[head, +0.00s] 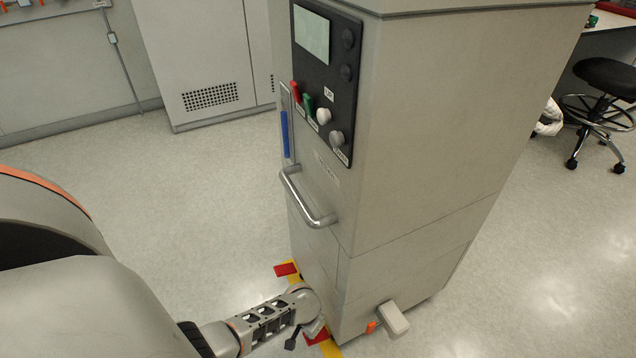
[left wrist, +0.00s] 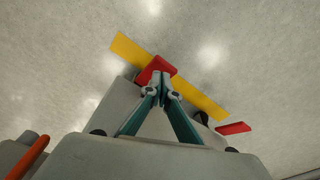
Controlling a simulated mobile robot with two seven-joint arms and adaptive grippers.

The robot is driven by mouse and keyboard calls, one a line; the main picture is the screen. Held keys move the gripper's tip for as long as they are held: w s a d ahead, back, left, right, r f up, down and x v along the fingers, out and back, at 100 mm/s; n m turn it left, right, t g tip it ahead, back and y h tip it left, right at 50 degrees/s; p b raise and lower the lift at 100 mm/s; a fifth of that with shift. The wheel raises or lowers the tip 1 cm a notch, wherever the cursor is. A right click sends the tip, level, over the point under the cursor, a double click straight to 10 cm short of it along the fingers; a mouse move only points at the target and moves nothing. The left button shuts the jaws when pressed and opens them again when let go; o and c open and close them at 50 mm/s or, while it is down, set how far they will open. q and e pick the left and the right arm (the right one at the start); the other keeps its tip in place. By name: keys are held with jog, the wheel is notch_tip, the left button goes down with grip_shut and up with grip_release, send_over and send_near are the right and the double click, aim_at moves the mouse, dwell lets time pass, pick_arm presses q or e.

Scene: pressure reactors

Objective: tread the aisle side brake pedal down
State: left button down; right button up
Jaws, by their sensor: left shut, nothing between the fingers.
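Two red pedals show low at the base of a tall grey cabinet (head: 420,130). The far one (head: 285,269) and the near one (head: 316,337) lie along a yellow strip (head: 332,348). My left arm reaches down to the base, at the near pedal; its fingers are hidden in the head view. In the left wrist view my left gripper (left wrist: 161,88) is shut and empty. Its tips overlap one red pedal (left wrist: 155,69); I cannot tell whether they touch it. Another red pedal (left wrist: 233,128) lies to the right. I cannot tell which pedal is the aisle side one.
The cabinet has a metal handle (head: 307,200) and a control panel (head: 325,82). A pale block (head: 393,318) with an orange piece (head: 371,327) sticks out low on its right side. A black stool (head: 605,80) stands far right.

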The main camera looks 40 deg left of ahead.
pick_arm(q)
notch_tip(320, 180, down, 2)
jog(key=shift+f+b, duration=0.2)
jog(key=shift+b, duration=0.45)
jog(key=shift+w+r, duration=0.1)
jog(key=shift+w, duration=0.1)
pick_arm(e)
jog(key=shift+w+a+r+m, duration=0.3)
jog(key=shift+a+r, duration=0.25)
jog(key=shift+a, duration=0.1)
